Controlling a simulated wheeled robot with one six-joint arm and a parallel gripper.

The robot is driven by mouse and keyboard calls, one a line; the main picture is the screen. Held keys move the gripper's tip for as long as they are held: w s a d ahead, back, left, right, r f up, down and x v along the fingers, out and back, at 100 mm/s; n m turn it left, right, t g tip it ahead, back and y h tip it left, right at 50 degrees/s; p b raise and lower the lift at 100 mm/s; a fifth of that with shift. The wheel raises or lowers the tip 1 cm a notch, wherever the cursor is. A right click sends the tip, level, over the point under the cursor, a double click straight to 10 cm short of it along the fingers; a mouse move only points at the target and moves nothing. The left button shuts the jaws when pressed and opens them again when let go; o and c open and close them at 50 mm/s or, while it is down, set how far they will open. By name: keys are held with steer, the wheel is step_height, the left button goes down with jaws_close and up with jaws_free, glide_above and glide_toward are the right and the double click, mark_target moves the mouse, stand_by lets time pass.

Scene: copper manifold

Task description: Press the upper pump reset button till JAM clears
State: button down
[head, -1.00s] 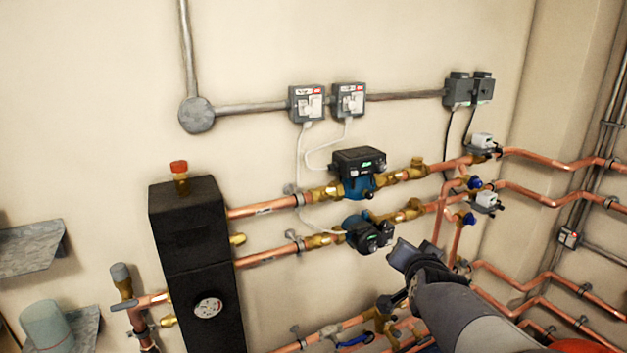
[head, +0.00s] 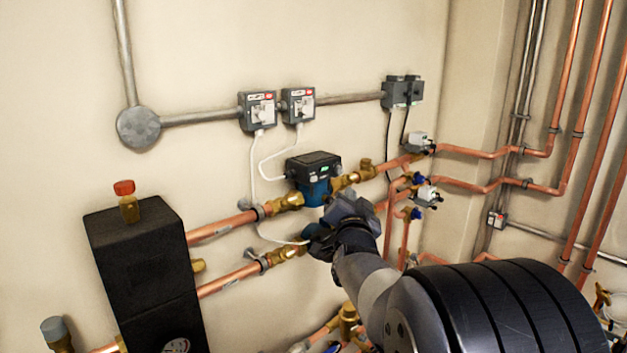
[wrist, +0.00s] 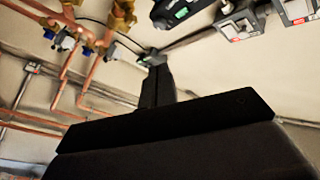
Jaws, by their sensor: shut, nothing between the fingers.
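The upper pump has a black head (head: 314,163) with a small lit green display (head: 325,169) on a blue body (head: 314,190). The display text is too small to read, and I cannot make out the reset button clearly. My gripper (head: 350,207) is shut and empty, in front of and just below right of the upper pump in the head view. It hides most of the lower pump (head: 313,232). In the wrist view the dark shut fingers (wrist: 158,85) point up the picture, and part of a black pump head with a green light (wrist: 182,10) shows at the top edge.
Copper pipes (head: 232,226) run either side of the pumps, with brass fittings. Two grey switch boxes (head: 258,110) hang above, with white cables (head: 265,172) looping down. A black insulated block (head: 140,265) stands left. Small grey-white actuators (head: 420,143) sit right.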

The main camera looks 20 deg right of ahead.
mark_target(314, 179)
steer(key=w+a+p, duration=0.3)
steer(key=w, duration=0.5)
steer(key=shift+p, duration=0.35)
steer(key=shift+w, duration=0.1)
stand_by(1.7)
steer(key=shift+w, duration=0.3)
steer(key=shift+w+a, duration=0.25)
steer(key=shift+w, duration=0.15)
stand_by(0.6)
stand_by(0.3)
steer(key=shift+s+d+b, duration=0.3)
steer(key=shift+s+b, duration=0.5)
steer(key=shift+b, duration=0.15)
